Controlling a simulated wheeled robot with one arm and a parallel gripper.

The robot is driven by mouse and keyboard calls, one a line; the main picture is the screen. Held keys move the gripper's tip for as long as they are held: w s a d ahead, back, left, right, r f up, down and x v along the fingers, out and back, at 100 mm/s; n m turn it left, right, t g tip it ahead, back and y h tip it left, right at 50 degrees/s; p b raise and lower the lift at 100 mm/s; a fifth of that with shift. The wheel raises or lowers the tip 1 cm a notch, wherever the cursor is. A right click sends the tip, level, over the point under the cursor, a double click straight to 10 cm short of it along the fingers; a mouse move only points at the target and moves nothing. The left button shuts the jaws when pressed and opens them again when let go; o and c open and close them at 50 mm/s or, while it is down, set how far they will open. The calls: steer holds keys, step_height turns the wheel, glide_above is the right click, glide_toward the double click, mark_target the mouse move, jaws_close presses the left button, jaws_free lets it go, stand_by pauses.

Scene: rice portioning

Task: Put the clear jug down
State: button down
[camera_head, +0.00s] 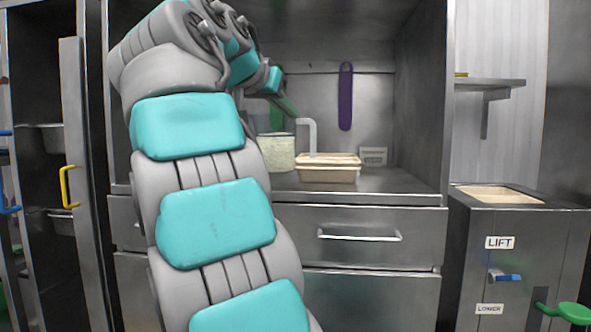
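The clear jug (277,153) is in the alcove over the steel counter, just right of my arm, and looks upright with pale contents. My arm hides its left side. I cannot tell whether its base touches the counter. My arm reaches up and over into the alcove, and its end is above the jug near a dark green part. My gripper's fingers cannot be made out, so I cannot tell whether they hold the jug.
A small label card (373,156) and a hanging purple strip (345,97) are at the back wall. The counter's right part (400,182) is clear. A bin marked LIFT (515,240) stands right.

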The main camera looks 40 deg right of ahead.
steer(key=w+d+f+p, duration=0.3)
steer(key=w+d+f, duration=0.2)
steer(key=w+d, duration=0.4)
steer(key=shift+w+p, duration=0.3)
steer(key=shift+w, duration=1.5)
steer(key=c, duration=1.1)
jaws_free()
steer(key=v, duration=1.2)
